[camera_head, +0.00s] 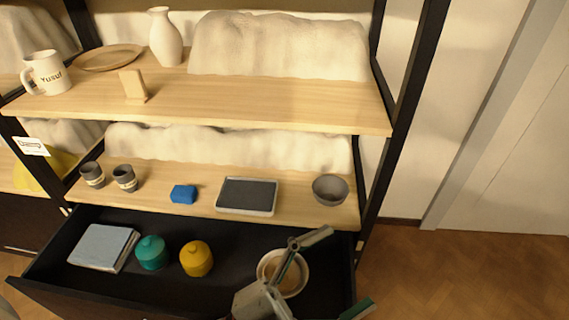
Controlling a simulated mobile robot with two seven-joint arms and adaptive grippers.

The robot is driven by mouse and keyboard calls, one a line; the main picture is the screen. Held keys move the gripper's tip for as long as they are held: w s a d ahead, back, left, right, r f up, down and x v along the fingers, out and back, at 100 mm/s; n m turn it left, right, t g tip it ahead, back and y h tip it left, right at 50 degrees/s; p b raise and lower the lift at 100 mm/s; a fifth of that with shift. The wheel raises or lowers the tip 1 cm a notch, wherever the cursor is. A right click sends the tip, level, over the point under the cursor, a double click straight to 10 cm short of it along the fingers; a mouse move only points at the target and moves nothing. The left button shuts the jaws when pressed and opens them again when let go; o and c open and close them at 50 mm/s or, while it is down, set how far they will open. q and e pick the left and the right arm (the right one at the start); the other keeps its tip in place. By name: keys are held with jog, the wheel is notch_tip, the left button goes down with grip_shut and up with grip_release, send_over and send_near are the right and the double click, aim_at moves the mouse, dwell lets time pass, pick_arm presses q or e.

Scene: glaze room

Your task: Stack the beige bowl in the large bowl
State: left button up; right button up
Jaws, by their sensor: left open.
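The beige bowl (295,280), with a pale rim and tan inside, sits upright in the open drawer, right of the jars. The only other bowl I see is a dark grey one (330,190) at the right end of the shelf above the drawer; it looks empty. I cannot tell if it is the large bowl. My left gripper (347,268) is open at the drawer's right part. One finger crosses in front of the beige bowl and hides part of it; the other is at the bottom edge. I cannot tell whether it touches the bowl. My right gripper is not in view.
The open drawer (215,232) also holds a grey-blue book (102,247), a teal jar (151,253) and a yellow jar (196,259). On the shelf above are two cups (124,178), a blue block (183,194) and a dark tray (247,196). A black post (395,150) stands at right.

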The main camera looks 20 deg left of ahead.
pick_arm(q)
jog(key=s+a+f+n+y, duration=0.1)
jog(key=a+f+n+y, duration=0.2)
jog(key=f, duration=0.3)
jog(key=s+a+f+n+g+y, duration=0.1)
jog(key=s+a+f+n+y, duration=0.1)
jog(key=a+f+n+y, duration=0.1)
jog(key=s+a+f+n+g+y, duration=0.1)
jog(key=a+f+n+y, duration=0.3)
jog(key=f, duration=0.4)
jog(key=shift+s+a+f+n, duration=0.25)
jog(key=shift+s+a, duration=0.1)
jog(key=shift+a, duration=0.3)
jog(key=shift+s+a+f+n, duration=0.15)
jog(key=shift+s+a+n, duration=0.15)
jog(key=shift+a, duration=0.3)
jog(key=s+a+f+n+g+y, duration=0.1)
jog(key=s+a+f+g, duration=0.1)
jog(key=s+f, duration=0.2)
jog(key=shift+s+a+f+g, duration=0.3)
jog(key=shift+s+f, duration=0.05)
jog(key=shift+s, duration=0.1)
jog(key=shift+n, duration=0.25)
